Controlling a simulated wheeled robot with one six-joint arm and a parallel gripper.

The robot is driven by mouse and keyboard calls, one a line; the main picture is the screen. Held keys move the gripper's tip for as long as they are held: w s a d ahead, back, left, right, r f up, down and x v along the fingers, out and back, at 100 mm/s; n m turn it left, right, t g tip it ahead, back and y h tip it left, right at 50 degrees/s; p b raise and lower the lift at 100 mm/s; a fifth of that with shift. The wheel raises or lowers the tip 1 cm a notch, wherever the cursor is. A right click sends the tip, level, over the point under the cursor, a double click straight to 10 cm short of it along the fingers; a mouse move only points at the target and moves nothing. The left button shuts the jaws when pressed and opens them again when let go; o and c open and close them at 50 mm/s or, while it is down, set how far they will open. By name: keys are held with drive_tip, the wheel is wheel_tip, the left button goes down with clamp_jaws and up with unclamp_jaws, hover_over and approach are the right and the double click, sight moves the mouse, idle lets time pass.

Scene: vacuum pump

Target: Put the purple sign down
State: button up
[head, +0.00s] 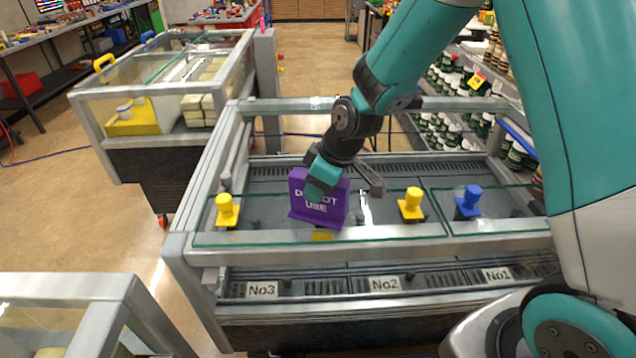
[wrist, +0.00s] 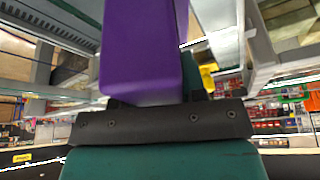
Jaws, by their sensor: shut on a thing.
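The purple sign (head: 319,203) has white lettering, partly covered, ending in "USE". It appears upright in the head view, above the glass-topped case between the left and middle yellow knobs. My gripper (head: 324,172) is shut on the sign's upper part. In the wrist view the purple sign (wrist: 142,50) fills the middle, held in my gripper (wrist: 155,105). I cannot tell whether the sign's base touches the glass or hangs just above it.
The case (head: 210,257) has labels No3, No2 and No1. A yellow knob (head: 227,210) is left of the sign; another yellow knob (head: 412,204) and a blue knob (head: 468,201) are right. Another case (head: 118,150) stands at back left. Shelves of jars (head: 446,130) are behind.

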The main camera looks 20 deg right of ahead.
drive_tip(key=o, duration=1)
drive_tip(key=shift+f, duration=0.1)
drive_tip(key=b+v, duration=0.2)
drive_tip(key=v, duration=1)
drive_tip(key=s+a+r+m+g, duration=0.1)
drive_tip(key=s+a, duration=0.1)
drive_tip(key=s, duration=0.5)
drive_tip(key=s+a+r+m+g, duration=0.1)
drive_tip(key=s+a, duration=0.1)
drive_tip(key=s, duration=0.5)
drive_tip(key=s+a+r+m+g, duration=0.1)
drive_tip(key=s+a, duration=0.2)
drive_tip(key=s, duration=0.5)
drive_tip(key=shift+a+r+y, duration=0.15)
drive_tip(key=shift+r+y, duration=0.1)
drive_tip(key=shift+y, duration=0.15)
drive_tip(key=shift+f, duration=0.1)
